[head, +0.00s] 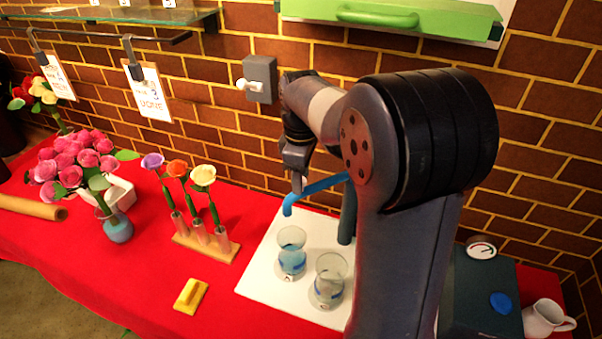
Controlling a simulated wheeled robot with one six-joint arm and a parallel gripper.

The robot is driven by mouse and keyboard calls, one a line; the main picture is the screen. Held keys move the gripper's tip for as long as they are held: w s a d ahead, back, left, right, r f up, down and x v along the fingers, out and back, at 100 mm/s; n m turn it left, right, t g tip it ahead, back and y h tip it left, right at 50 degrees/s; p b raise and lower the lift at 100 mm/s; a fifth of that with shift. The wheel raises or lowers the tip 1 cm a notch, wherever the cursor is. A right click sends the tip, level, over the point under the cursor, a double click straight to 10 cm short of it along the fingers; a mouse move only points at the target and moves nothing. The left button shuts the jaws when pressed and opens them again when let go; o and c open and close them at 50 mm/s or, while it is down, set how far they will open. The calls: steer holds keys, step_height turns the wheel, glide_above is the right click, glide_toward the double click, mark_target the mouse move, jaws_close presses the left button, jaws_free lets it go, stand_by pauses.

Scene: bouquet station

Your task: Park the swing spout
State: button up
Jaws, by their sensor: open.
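The blue swing spout (318,188) sits above the white mat (262,265), its bent tip at the left. Its teal post (347,215) stands behind my arm and is partly hidden. My gripper (297,182) points down just behind the spout, near its tip end. The gripper is open; I cannot tell whether a finger touches the spout. Two glass tumblers, one (291,253) below the spout and another (329,279) nearer to me, stand on the mat.
A wooden rack (203,246) holding three flowers and a yellow sponge-like block (190,295) lie left of the mat. A dark box (478,290) and a white mug (546,318) are at right. A grey wall switch (260,79) is behind.

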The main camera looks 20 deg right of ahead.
steer(key=shift+c, duration=0.3)
jaws_close()
stand_by(0.4)
